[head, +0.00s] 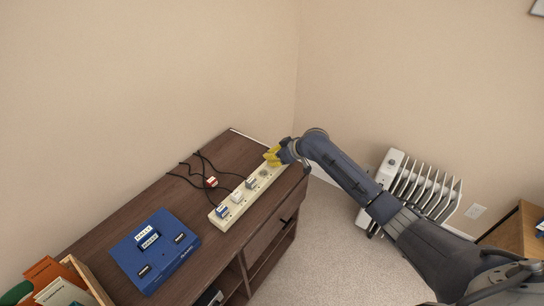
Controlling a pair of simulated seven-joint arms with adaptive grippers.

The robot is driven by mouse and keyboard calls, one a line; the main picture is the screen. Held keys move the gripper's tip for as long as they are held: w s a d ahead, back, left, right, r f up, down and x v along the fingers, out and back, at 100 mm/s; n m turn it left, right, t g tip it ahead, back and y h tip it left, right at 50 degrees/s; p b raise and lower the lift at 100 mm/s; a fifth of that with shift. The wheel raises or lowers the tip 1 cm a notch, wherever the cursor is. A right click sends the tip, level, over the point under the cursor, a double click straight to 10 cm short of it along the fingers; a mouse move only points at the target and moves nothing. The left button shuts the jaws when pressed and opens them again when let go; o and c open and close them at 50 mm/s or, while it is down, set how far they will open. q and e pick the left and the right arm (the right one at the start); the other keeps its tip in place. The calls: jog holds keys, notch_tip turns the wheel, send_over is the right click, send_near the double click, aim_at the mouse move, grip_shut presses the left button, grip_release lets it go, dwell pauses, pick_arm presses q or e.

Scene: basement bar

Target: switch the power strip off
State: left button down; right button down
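The power strip (244,196) is a long cream bar lying diagonally on the dark brown cabinet top. Several plugs or blocks with blue, white and grey parts sit along it. A round grey detail (264,172) shows near its far end. My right gripper (271,155), with yellow fingertips, is at the far end of the strip, over or beside it. Whether it touches the strip, and whether its fingers are apart, I cannot tell. The gripper hides part of that end, and I cannot make out the switch's position. My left gripper is not in view.
Black cables and a small red-and-white piece (211,182) lie behind the strip. A blue labelled box (156,250) is on the cabinet (110,229) at the near left, by a wooden tray of folders (62,283). A white radiator (412,190) stands on the floor at right.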

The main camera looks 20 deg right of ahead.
dwell(0.3)
jog(key=shift+s+d, duration=0.1)
jog(key=shift+s, duration=0.05)
jog(key=shift+s+d+r, duration=0.1)
jog(key=shift+s+d, duration=0.25)
jog(key=shift+s, duration=0.15)
jog(key=shift+r, duration=0.1)
jog(key=r, duration=0.4)
jog(key=shift+w+a, duration=0.1)
jog(key=shift+w, duration=0.15)
jog(key=r+v, duration=0.1)
jog(key=v, duration=0.8)
jog(key=shift+w+a+r, duration=0.15)
jog(key=shift+a+r, duration=0.05)
jog(key=shift+r, duration=0.15)
